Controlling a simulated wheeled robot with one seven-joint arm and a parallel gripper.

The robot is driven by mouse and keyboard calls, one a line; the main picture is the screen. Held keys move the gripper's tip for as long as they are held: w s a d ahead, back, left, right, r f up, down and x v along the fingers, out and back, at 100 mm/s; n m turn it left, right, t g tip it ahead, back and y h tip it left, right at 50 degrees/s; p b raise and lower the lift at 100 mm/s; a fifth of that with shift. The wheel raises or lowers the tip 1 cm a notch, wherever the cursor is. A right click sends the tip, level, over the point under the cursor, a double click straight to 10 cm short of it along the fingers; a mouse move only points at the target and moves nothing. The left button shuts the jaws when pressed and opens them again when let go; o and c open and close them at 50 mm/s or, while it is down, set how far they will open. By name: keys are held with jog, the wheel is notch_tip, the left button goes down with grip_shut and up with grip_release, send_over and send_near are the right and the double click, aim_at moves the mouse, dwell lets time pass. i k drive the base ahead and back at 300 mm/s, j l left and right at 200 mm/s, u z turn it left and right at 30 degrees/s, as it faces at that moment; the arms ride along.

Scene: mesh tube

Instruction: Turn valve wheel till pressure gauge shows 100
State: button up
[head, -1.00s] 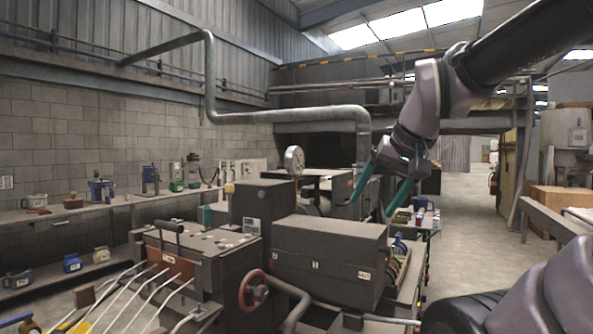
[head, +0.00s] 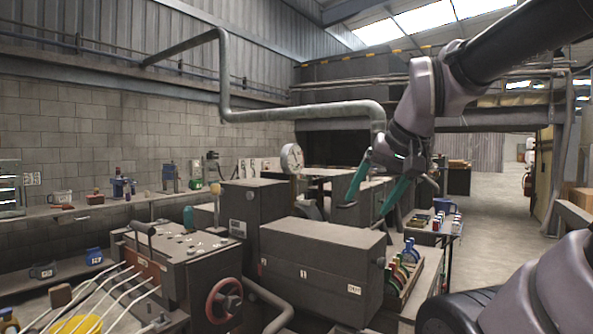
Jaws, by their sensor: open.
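The red valve wheel (head: 223,300) is on the front of the dark machine at the lower middle, beside a grey pipe. The round white-faced pressure gauge (head: 291,158) stands above the machine; its needle and numbers are too small to read. My gripper (head: 366,218), with two teal fingers, is open and empty. It hangs in the upper right of the wheel, right of the gauge in the picture, and touches neither.
A dark box-shaped housing (head: 322,262) lies between the wheel and my gripper in the picture. A rack of coloured rings (head: 405,262) is at its right. White rods (head: 95,298) fan out at lower left. Open floor (head: 490,225) lies to the right.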

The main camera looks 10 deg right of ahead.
aim_at(231, 303)
jog(key=k+j+u, duration=0.15)
jog(key=k, duration=0.35)
jog(key=k+j+u, duration=0.15)
jog(key=k+j, duration=0.2)
jog(key=k, duration=0.1)
